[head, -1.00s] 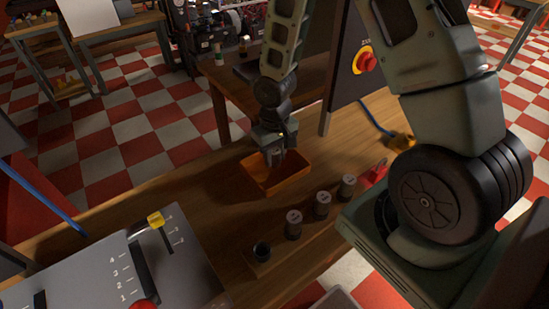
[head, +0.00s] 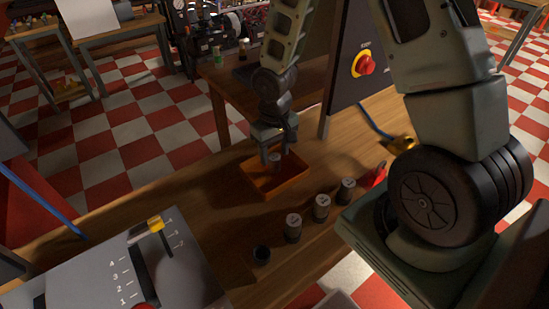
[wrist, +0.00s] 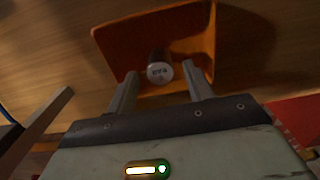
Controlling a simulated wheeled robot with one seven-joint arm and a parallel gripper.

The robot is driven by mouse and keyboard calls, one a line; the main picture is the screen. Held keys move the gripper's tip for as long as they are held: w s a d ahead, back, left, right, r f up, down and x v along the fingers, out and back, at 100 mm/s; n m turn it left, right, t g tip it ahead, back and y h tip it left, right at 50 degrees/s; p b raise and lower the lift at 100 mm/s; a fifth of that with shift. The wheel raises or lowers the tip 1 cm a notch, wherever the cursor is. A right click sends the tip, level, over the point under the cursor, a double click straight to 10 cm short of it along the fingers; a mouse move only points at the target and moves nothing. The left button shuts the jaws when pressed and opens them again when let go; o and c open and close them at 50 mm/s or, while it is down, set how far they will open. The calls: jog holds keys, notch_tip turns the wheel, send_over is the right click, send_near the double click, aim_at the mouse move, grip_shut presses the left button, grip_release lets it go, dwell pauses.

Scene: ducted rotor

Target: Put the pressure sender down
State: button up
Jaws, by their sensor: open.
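A small grey cylinder with a marked pale top, seemingly the pressure sender (wrist: 159,70), is inside the orange tray (wrist: 113,38), near the tray's near edge in the wrist view. It also shows in the head view (head: 275,158), below my gripper (head: 274,152). My gripper (wrist: 160,76) is open, with one finger on each side of the cylinder and a gap on both sides. The tray (head: 262,188) sits on the wooden bench. The cylinder's base is partly hidden, so its contact with the tray floor is hard to tell.
A panel with a red button (head: 366,65) rises behind right. A grey lever console (head: 120,275) is at front left.

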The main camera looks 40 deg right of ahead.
aim_at(274, 157)
notch_tip(274, 157, up, 8)
jog(key=shift+f+p, duration=0.15)
jog(key=shift+p, duration=0.2)
jog(key=s+a+r+n, duration=0.4)
jog(key=s+a+r, duration=0.1)
jog(key=s+a, duration=0.4)
jog(key=s+a+r+n, duration=0.3)
jog(key=s+a+r, duration=0.2)
jog(key=s+a, duration=0.4)
jog(key=shift+s+r+n+y, duration=0.3)
jog(key=shift+s+r+n, duration=0.1)
jog(key=shift+s, duration=0.2)
jog(key=shift+a, duration=0.1)
